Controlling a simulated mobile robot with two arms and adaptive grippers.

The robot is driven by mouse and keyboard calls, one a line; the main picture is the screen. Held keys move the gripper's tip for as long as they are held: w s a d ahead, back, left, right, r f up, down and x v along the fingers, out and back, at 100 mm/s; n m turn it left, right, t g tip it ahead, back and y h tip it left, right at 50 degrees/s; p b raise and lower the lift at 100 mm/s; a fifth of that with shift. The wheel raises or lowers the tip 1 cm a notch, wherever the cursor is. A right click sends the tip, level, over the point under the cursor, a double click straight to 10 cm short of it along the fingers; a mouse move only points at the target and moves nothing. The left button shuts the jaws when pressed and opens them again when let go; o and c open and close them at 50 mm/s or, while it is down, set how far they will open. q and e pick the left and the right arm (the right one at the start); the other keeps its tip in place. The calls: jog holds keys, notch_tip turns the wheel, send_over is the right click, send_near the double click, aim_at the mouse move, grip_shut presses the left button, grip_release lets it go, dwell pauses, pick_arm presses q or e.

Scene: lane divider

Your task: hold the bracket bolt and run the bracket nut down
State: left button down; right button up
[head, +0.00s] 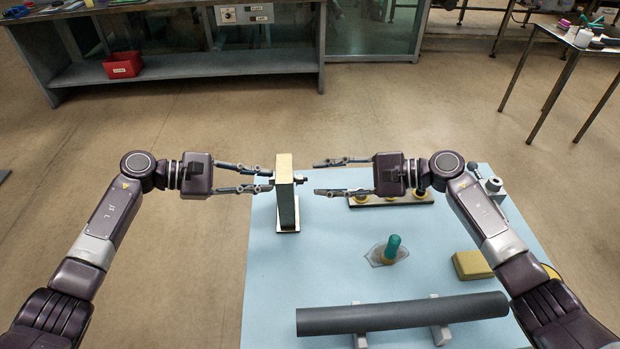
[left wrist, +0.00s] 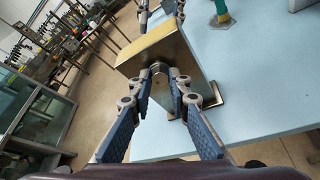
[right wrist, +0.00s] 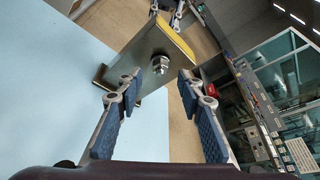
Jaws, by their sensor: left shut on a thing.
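The upright bracket (head: 285,200) stands on the blue table, with a flat foot at its base. The bracket nut (right wrist: 160,65) sits on the bolt on the bracket's right side; it also shows in the head view (head: 301,180). My left gripper (head: 269,181) is on the bracket's left side. In the left wrist view its fingertips (left wrist: 158,72) are shut on the bracket bolt, whose head they mostly hide. My right gripper (head: 316,177) is open and empty, just right of the nut. In the right wrist view its fingers are spread either side, short of the nut.
A dark pipe (head: 390,315) lies on supports at the table's front. A green-handled tool (head: 392,245) and a yellow block (head: 472,265) are nearer the middle. The table's front left is clear.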

aim_at(300, 179)
jog(key=shift+x, duration=2.05)
jog(key=shift+c, duration=0.5)
grip_shut()
